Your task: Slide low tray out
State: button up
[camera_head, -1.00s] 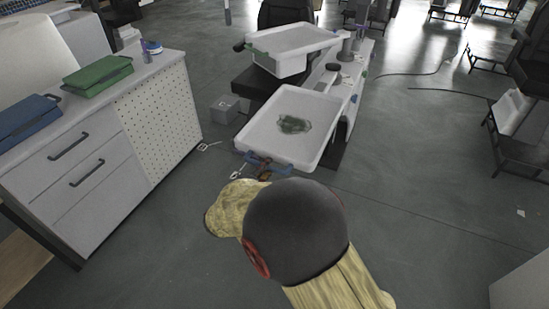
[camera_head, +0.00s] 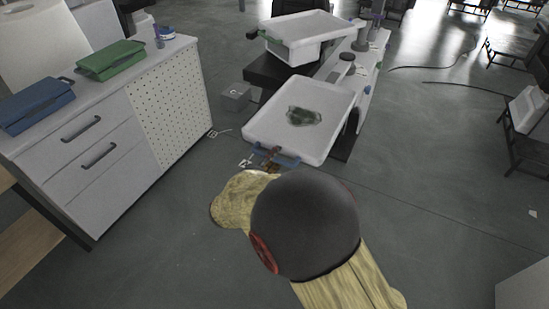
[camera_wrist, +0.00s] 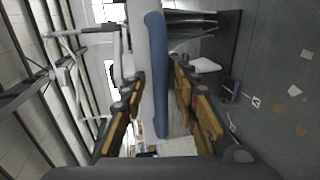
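The low tray (camera_head: 262,125) is a shallow white tray with a blue front handle (camera_head: 275,154), mounted low on the lift column unit. A dark greenish transparent item (camera_head: 304,116) lies in it. In the wrist view the blue handle (camera_wrist: 156,75) runs upright through the middle. My gripper (camera_wrist: 158,78) has one finger on each side of the handle, with narrow gaps visible, so it looks open around it. In the head view my gripper (camera_head: 268,160) is at the tray's front edge, partly hidden by my arm.
A second white tray (camera_head: 300,28) sits higher behind. A white cabinet (camera_head: 75,150) stands left, carrying a blue case (camera_head: 36,107) and a green case (camera_head: 110,60). A small grey box (camera_head: 236,96) is on the floor beside the lift unit. The floor in front is clear.

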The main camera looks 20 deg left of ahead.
jog(key=v, duration=1.2)
jog(key=shift+a, duration=0.1)
